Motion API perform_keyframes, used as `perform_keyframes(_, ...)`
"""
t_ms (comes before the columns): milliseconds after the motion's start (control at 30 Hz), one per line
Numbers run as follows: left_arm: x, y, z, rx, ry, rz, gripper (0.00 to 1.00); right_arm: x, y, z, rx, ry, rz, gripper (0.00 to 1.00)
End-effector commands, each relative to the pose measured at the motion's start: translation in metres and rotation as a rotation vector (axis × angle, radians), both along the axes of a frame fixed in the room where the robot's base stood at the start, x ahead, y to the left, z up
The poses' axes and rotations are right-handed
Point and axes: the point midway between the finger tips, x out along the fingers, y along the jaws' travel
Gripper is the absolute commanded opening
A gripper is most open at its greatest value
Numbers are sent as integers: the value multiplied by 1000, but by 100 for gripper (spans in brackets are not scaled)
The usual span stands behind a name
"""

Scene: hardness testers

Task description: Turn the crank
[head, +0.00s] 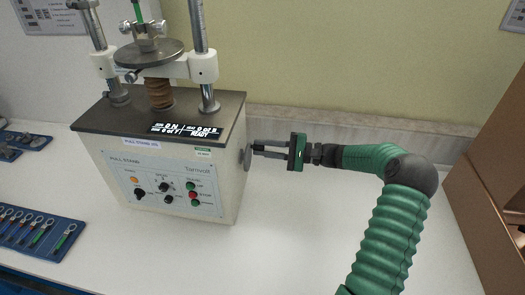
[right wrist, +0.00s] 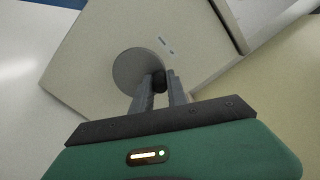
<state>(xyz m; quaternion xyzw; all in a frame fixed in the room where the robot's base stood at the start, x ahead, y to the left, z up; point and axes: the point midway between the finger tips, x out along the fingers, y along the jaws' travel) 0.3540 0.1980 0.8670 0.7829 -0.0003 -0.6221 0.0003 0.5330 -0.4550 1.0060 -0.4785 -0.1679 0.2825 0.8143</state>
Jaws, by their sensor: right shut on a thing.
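The pull stand (head: 168,160) is a cream box with a dark top, standing on the white bench. Its crank is a grey disc (head: 246,157) on the right side wall, with a small dark knob. In the right wrist view the crank disc (right wrist: 137,72) faces the camera, and the dark knob (right wrist: 159,81) sits near its edge. My right gripper (head: 256,149) reaches in from the right and is shut on the crank knob. Its two fingers also show in the right wrist view (right wrist: 160,90), one on each side of the knob. My left gripper is not in view.
The stand carries metal columns, a round plate (head: 149,53) and a small display (head: 186,129). A blue mat (head: 40,232) with several small tools lies at the left. Brown boxes (head: 497,165) stand at the right edge. The bench in front of the stand is clear.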

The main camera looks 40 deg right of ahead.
Motion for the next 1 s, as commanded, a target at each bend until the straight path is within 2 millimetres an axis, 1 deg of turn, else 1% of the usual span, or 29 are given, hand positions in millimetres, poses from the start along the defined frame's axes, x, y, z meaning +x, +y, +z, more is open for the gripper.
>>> perform_keyframes(33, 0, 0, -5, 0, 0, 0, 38, -3, -1, -3, -34, -22, -5, 0)
perform_keyframes(600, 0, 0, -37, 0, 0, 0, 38, -13, 12, 0, -433, -336, 0, 0)
perform_keyframes(800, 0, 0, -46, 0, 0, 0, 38, -15, 15, 0, -524, -408, 1, 0)
perform_keyframes(1000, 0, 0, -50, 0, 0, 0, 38, -16, 17, 1, -577, -449, 2, 0)
